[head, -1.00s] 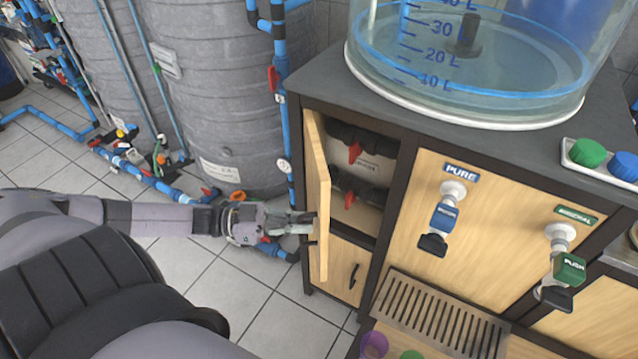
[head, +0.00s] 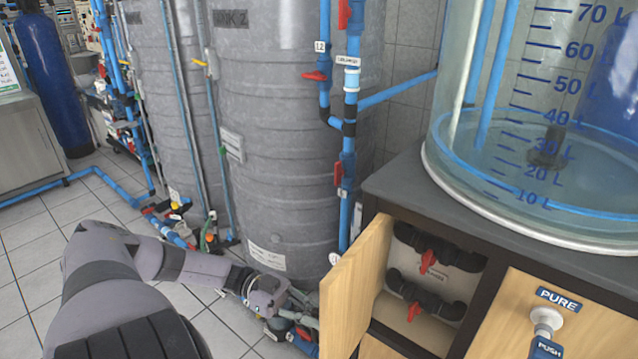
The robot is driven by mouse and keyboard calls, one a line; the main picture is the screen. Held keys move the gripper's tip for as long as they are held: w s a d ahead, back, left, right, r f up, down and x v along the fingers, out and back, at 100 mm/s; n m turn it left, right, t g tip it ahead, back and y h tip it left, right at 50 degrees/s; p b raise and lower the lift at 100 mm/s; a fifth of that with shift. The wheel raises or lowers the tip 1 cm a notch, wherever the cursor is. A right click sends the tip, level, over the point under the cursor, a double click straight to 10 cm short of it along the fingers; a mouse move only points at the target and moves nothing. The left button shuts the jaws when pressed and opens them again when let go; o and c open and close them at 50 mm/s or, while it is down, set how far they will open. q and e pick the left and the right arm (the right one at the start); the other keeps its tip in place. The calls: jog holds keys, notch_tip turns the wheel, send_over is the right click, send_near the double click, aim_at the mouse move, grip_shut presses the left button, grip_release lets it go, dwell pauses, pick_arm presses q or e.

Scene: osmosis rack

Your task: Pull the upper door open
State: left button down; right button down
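The upper door (head: 356,282) is a light wood panel on the left of the dark-framed cabinet. It stands swung open to the left, its inner face showing. Behind it the compartment (head: 440,262) holds black pipes with two red valve handles. My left gripper (head: 308,312) is low at the outer side of the door, close to its free edge. The door's handle is hidden, and the fingertips are partly behind the door edge, so I cannot tell whether they grip anything. My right gripper is not in view.
A large clear water tank (head: 500,180) stands on the dark countertop (head: 400,190). Grey ribbed tanks (head: 275,130) and blue pipes (head: 350,110) with red valves stand behind my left arm. A PURE tap (head: 546,320) is at the lower right. Tiled floor is open at the left.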

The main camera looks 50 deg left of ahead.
pick_arm(q)
jog(key=shift+w+a+r, duration=0.1)
jog(key=shift+w+r, duration=0.1)
jog(key=shift+r, duration=0.2)
jog(key=c, duration=1.9)
grip_release()
jog(key=shift+s, duration=0.1)
jog(key=shift+c, duration=0.2)
jog(key=shift+o, duration=1.3)
jog(key=shift+f, duration=0.25)
jog(key=shift+s, duration=0.1)
jog(key=v, duration=1.2)
